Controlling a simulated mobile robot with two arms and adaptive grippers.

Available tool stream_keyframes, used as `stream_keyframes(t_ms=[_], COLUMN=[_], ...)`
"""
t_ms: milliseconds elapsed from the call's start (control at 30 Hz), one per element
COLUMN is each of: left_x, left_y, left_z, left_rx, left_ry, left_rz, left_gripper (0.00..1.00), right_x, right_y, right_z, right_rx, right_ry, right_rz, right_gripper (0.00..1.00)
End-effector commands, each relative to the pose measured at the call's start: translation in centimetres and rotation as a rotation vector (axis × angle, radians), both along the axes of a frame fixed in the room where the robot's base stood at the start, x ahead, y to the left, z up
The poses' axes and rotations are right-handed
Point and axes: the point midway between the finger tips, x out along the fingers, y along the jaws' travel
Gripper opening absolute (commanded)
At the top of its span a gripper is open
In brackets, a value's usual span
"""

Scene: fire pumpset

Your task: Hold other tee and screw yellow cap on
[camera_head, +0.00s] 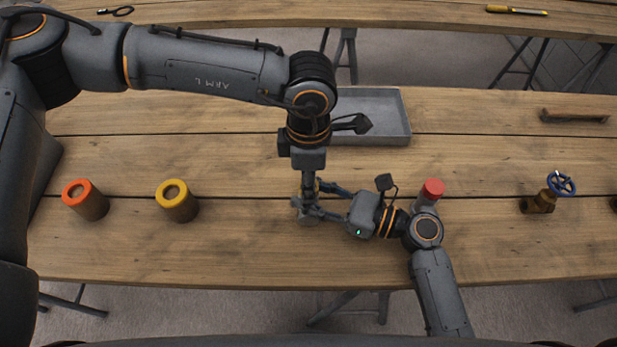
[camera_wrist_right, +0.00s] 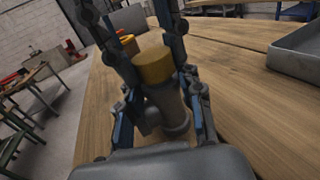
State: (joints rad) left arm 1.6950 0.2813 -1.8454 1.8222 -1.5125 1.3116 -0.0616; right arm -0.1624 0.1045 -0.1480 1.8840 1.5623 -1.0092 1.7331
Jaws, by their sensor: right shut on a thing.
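A grey tee (camera_wrist_right: 170,108) stands upright on the table in the right wrist view, with the yellow cap (camera_wrist_right: 153,66) sitting level on its top. My right gripper (camera_head: 312,207) comes in from the right, its blue-sided fingers shut around the tee's body. My left gripper (camera_head: 309,186) points down from above; its dark fingers press on both sides of the cap in the right wrist view. In the head view, the left gripper hides most of the tee and cap. Whether the threads are engaged cannot be seen. Another grey tee with a red cap (camera_head: 433,188) stands to the right.
An orange-ringed stand (camera_head: 88,202) and a yellow-ringed stand (camera_head: 179,203) are on the left of the table. A grey tray (camera_head: 385,137) lies behind my grippers. A brass valve with a blue handwheel (camera_head: 541,201) stands at the right. The front strip is clear.

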Motion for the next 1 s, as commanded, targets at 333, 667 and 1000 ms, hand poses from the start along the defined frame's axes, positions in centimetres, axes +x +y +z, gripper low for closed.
stream_keyframes(t_ms=[333, 667, 1000], left_x=[0.00, 0.04, 0.06], left_y=[-0.04, -0.04, -0.07], left_z=[-0.05, -0.05, -0.06], left_rx=[-0.003, -0.002, -0.001], left_ry=[0.001, 0.001, 0.000], left_rz=[-0.699, -1.391, -2.103], left_gripper=[0.09, 0.09, 0.09], right_x=[-0.01, 0.00, 0.00], right_y=[-0.02, -0.02, -0.02], right_z=[-0.07, -0.08, -0.09], right_rx=[-0.001, -0.001, -0.001], right_ry=[0.002, 0.002, 0.002], right_rz=[0.000, 0.000, 0.000], right_gripper=[0.00, 0.00, 0.00])
